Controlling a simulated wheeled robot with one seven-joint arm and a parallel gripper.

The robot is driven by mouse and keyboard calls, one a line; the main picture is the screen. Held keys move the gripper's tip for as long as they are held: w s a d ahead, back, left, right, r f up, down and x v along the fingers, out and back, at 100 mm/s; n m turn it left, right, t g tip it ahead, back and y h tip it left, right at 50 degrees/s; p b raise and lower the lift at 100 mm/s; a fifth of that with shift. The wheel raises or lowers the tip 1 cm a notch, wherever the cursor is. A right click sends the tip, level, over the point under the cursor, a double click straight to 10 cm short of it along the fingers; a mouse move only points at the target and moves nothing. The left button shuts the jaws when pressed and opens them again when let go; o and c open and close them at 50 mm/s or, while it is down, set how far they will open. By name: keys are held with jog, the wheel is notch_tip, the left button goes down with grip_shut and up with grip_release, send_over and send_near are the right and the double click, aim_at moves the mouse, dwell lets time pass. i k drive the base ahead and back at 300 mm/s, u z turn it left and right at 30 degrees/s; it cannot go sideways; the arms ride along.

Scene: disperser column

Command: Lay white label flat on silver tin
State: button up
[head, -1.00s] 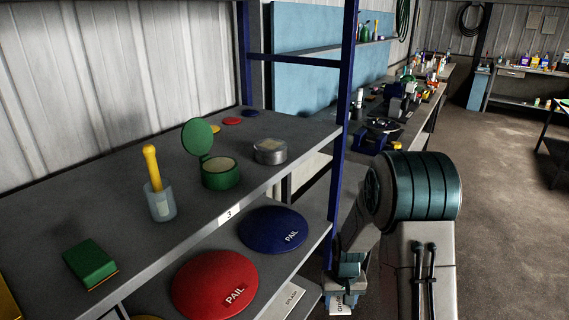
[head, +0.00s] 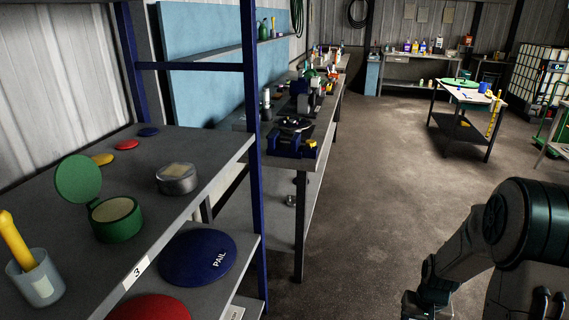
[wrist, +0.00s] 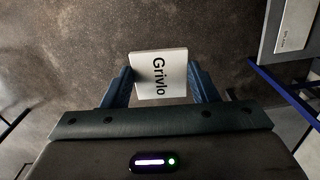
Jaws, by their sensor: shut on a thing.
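The white label (wrist: 158,75), printed "Grivlo", is held between the two fingers of my gripper (wrist: 163,88) in the wrist view, with the floor beneath. In the head view only part of my gripper (head: 425,305) shows at the bottom edge, and the label is not visible there. The silver tin (head: 177,180) stands on the grey shelf at the left, with a pale tan square on its top. My gripper is well to the right of the tin, lower and apart from it.
A green tin (head: 117,220) with its lid open and a cup (head: 40,284) with a yellow-handled tool share the shelf (head: 215,150). A blue post (head: 251,130) rises at the shelf's corner. A workbench (head: 325,140) runs behind. The floor (head: 365,200) between is clear.

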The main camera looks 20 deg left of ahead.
aim_at(177, 170)
jog(key=z, duration=0.35)
jog(key=i, duration=1.15)
jog(key=u, duration=2.8)
